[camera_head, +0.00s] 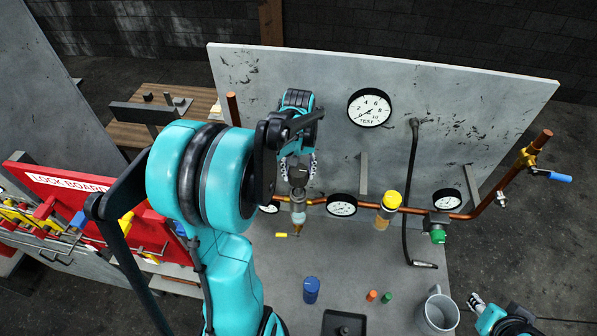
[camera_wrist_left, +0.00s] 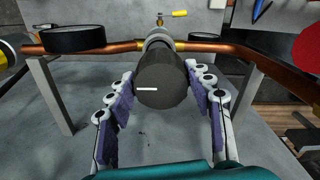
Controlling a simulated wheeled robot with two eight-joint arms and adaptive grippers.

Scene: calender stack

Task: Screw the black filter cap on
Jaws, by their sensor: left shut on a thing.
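The black filter cap (camera_wrist_left: 163,80) is a dark cylinder with a small white mark, in the middle of the left wrist view. It sits in line with the filter body on the copper pipe; whether its thread is engaged cannot be seen. My left gripper (camera_head: 298,168) comes down from above, its fingers on both sides of the cap and shut on it. The filter (camera_head: 298,214) hangs on the pipe below, with a small yellow-handled valve (camera_head: 282,235) at its lower end. My right gripper (camera_head: 475,301) shows only partly at the lower right, and its jaws are unclear.
The copper pipe (camera_head: 420,211) runs across the grey panel with gauges (camera_head: 342,205), a yellow-capped filter (camera_head: 391,200) and a green-capped fitting (camera_head: 438,236). A blue cylinder (camera_head: 311,289), a grey mug (camera_head: 438,312) and a black tray (camera_head: 344,325) stand on the bench. A red lock board (camera_head: 75,190) is left.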

